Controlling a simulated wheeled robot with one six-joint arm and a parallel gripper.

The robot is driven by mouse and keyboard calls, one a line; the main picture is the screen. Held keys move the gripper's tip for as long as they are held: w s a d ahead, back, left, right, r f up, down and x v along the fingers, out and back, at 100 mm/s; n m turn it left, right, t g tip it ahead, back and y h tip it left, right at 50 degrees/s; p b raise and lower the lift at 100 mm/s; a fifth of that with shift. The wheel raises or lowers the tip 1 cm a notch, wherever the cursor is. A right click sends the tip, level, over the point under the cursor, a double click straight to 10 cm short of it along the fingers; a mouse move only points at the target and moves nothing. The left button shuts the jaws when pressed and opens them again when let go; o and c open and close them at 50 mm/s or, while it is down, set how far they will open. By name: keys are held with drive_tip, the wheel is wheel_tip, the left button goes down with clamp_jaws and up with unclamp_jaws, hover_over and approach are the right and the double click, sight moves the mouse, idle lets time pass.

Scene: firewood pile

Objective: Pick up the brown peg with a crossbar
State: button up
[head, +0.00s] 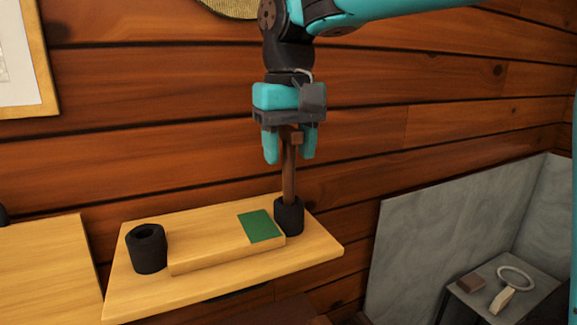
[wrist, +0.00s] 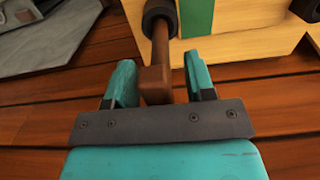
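The brown peg with a crossbar (head: 289,180) stands upright in the right black cylindrical holder (head: 289,217); its lower end is hidden inside. In the wrist view the peg (wrist: 160,45) runs from the holder (wrist: 160,14) towards my gripper, with its blocky crossbar end (wrist: 155,84) nearest. My teal gripper (head: 289,160) points down over the peg's top. Its two fingers are open on either side of the peg, and the wrist view shows gaps between the crossbar end and both fingers (wrist: 160,60).
A second black holder (head: 146,248) stands empty-looking at the left of the wooden shelf (head: 230,285). A low wooden block with a green patch (head: 259,226) lies between the holders. The plank wall (head: 180,120) is close behind. A grey stand (head: 528,300) with small objects is lower right.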

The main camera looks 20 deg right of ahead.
clamp_jaws()
